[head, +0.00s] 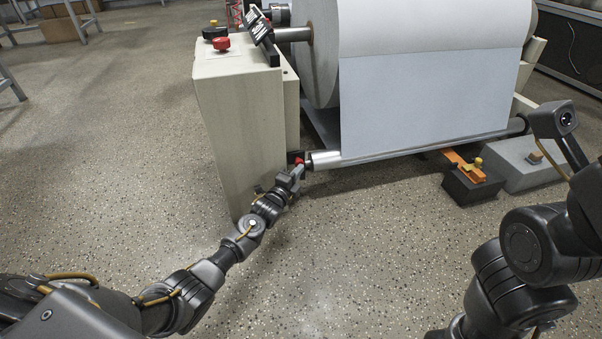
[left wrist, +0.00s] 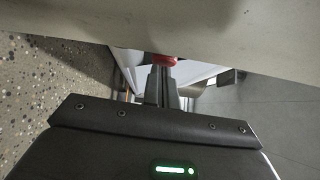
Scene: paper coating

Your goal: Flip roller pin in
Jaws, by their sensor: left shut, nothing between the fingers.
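The roller (head: 327,160) is a shiny metal bar low on the paper machine, running right under the hanging paper sheet. A small red part (head: 298,161), seemingly the roller pin, sits at its left end by the cream cabinet. My left gripper (head: 297,172) is at this red part, its fingers shut with nothing between them. In the left wrist view the closed fingers (left wrist: 165,75) point at the red part (left wrist: 165,59), touching or very close; I cannot tell which. My right arm shows at the right edge of the head view, but its gripper is not visible.
The cream cabinet (head: 240,130) stands just left of the roller end, with a red button (head: 221,44) on top. A large paper roll (head: 425,80) hangs above. A dark block (head: 472,186) and a grey block (head: 525,165) sit at the right. The floor at left is open.

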